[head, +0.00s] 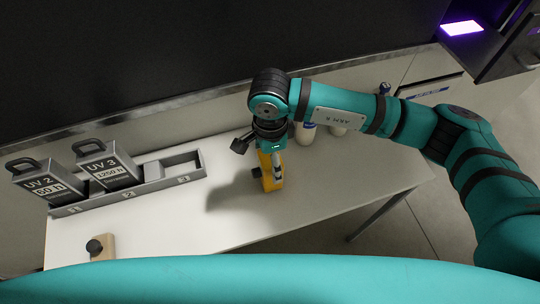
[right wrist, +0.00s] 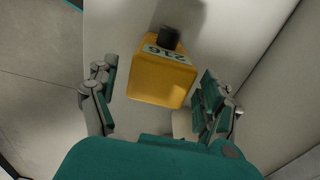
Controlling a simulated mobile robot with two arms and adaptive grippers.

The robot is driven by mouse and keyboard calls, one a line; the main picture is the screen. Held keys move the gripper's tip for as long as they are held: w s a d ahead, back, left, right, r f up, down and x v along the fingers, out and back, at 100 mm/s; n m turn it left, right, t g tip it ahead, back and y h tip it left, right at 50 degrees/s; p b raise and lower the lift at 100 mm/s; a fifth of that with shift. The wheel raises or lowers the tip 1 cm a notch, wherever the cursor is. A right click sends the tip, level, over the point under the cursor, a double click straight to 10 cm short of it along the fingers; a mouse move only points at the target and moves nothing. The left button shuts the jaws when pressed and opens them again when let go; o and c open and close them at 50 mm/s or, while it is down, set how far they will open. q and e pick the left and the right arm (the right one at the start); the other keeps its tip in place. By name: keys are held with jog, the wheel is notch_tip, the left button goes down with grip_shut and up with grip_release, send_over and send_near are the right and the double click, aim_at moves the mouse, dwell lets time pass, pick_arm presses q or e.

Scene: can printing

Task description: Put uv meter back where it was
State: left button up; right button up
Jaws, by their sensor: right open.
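The UV meter is likely the yellow box (head: 273,179) with a black knob and the number 216, standing on the white table (head: 190,225). In the right wrist view the yellow box (right wrist: 158,82) lies between the two fingers, with a gap on each side. My right gripper (head: 262,160) is open over it, and its arm and wrist hide part of the box. The open fingers also show in the right wrist view (right wrist: 160,90). I cannot tell how far the fingertips reach down beside the box. My left gripper is not in view.
A grey rack (head: 130,192) at the left holds lamp boxes UV 2 (head: 47,185) and UV 3 (head: 106,166); its slot 3 is empty. A wooden block with a black knob (head: 102,247) stands front left. White bottles (head: 305,134) stand behind my right wrist. A purple-lit machine (head: 490,45) is upper right.

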jog(key=shift+r, duration=0.4)
notch_tip(320, 180, up, 11)
jog(key=b, duration=0.4)
jog(key=shift+r, duration=0.2)
